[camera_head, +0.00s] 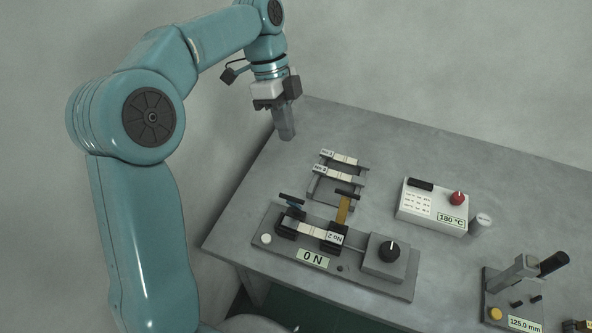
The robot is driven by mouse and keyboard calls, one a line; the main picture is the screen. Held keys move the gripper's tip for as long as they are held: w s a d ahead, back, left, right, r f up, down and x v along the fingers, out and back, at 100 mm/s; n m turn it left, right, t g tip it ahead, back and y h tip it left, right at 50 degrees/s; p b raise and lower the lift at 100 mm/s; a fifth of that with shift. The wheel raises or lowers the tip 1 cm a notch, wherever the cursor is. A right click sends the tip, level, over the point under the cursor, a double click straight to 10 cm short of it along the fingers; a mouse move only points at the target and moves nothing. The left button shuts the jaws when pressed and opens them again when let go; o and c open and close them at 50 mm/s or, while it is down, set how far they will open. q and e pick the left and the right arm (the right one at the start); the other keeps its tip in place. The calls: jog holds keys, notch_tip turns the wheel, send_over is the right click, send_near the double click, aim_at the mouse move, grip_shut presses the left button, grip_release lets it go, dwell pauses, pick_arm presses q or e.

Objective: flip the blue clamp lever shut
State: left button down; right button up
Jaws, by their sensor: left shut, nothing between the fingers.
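The blue clamp lever (296,210) is a small blue piece with a black bar handle (291,198), at the left end of the tester's grey base (384,286). Its handle shows above the black clamp block; its exact angle is too small to tell. A strip labelled No.2 (312,231) lies across the two black clamp blocks. My left gripper (285,136) is shut and empty, above the table's far left corner. It is well apart from the lever, behind it in the picture. My right gripper is out of view.
A yellow lever (343,209) with a black handle stands up at the right clamp. Behind it, a rack (322,190) holds labelled strips. A control box reading 180 °C (432,207) and a gauge reading 125.0 mm (513,302) stand to the right. The table's left side is clear.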

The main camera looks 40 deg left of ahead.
pick_arm(q)
send_near(295, 203)
jog(key=w, duration=0.2)
jog(key=shift+s+d+f, duration=0.25)
jog(key=shift+s+f, duration=0.1)
jog(key=shift+f, duration=0.4)
jog(key=shift+s+d+f, duration=0.25)
jog(key=shift+s+f, duration=0.1)
jog(key=shift+f, duration=0.45)
jog(key=shift+s+d+f, duration=0.25)
jog(key=shift+s+f, duration=0.1)
jog(key=shift+f, duration=0.4)
